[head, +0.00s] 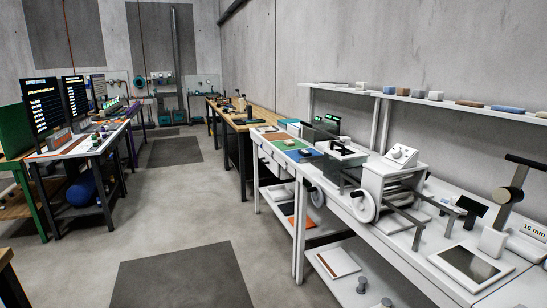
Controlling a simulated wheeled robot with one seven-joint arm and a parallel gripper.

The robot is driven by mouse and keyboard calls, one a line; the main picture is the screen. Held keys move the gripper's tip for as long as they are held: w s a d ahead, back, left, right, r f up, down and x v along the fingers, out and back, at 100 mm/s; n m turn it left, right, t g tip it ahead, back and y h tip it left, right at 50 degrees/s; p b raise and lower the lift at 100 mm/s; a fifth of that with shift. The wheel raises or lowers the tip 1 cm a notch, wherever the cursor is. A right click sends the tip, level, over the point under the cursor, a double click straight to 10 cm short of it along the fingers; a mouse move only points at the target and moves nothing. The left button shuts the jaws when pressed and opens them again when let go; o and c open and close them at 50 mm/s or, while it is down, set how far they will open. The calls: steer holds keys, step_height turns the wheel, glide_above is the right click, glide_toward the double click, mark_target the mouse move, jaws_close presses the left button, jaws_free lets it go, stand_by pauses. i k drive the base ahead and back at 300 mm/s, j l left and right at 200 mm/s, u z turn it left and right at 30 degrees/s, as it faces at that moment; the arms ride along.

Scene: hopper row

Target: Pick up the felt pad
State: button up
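I cannot single out the felt pad with certainty. Small flat and block-like pieces in grey, tan, brown and blue lie along the wall shelf (455,100) at the right, among them a blue piece (509,109) and a brown piece (469,103). Flat green, blue and orange areas show on the white bench (437,262), with small items on them. They are too small to tell apart. My gripper is not in view.
A white machine with wheels (393,184) and a grey-topped device (470,264) stand on the right bench. A wooden bench (257,122) stands beyond it. Screens (43,106) stand on a left table. The floor aisle with dark mats (180,275) is clear.

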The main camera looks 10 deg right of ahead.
mark_target(305, 153)
steer(key=i, duration=1.1)
steer(key=i+j+u, duration=0.1)
steer(key=i, duration=1)
steer(key=i+u, duration=0.1)
steer(key=i, duration=1)
steer(key=i+l, duration=0.2)
steer(key=i, duration=0.85)
